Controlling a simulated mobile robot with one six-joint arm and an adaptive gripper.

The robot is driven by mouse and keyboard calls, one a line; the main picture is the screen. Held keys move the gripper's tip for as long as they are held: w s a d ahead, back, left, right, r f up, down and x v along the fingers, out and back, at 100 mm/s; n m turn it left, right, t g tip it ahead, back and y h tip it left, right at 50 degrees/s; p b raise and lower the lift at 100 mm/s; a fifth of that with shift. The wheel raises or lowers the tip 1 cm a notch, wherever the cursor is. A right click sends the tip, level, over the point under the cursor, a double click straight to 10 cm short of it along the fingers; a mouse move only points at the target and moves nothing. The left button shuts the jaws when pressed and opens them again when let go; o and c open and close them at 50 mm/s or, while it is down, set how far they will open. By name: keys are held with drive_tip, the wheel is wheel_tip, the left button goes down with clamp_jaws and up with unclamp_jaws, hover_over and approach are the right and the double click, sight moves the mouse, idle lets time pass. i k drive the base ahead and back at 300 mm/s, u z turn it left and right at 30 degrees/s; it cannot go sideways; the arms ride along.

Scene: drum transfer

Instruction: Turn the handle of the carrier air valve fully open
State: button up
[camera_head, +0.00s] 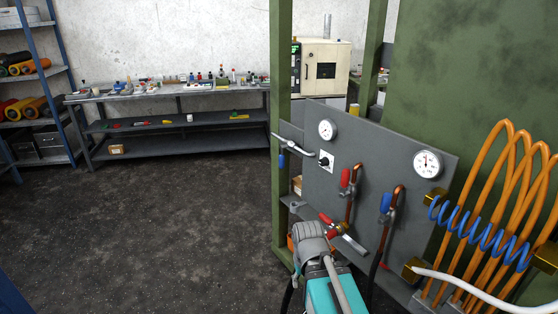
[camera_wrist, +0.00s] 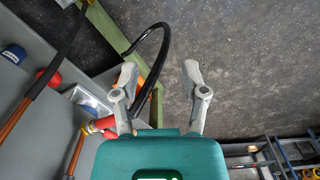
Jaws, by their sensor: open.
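The grey panel (camera_head: 323,172) carries several valves; no readable label shows which is the carrier air valve. A red handle (camera_head: 345,178) and a blue handle (camera_head: 386,202) stand upright on copper pipes. A red-handled fitting (camera_head: 328,222) sits lower on the panel, close to my gripper. A silver lever (camera_head: 294,146) sticks out at the panel's left edge, with a blue part (camera_head: 281,161) below. In the wrist view my gripper (camera_wrist: 159,78) is open, nothing between its fingertips. A red and yellow piece (camera_wrist: 99,125) shows beside its left finger, partly hidden by my gripper.
A black hose (camera_wrist: 164,40) curves behind the fingers in the wrist view. A green post (camera_head: 281,120) stands at the panel's left. Orange coiled hoses (camera_head: 505,180) and a white hose (camera_head: 480,285) fill the right. A bench (camera_head: 170,95) stands far back; the floor at left is clear.

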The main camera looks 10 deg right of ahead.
sight(281, 158)
drive_tip(key=z, duration=0.35)
drive_tip(key=i, duration=1.25)
drive_tip(key=u, duration=0.35)
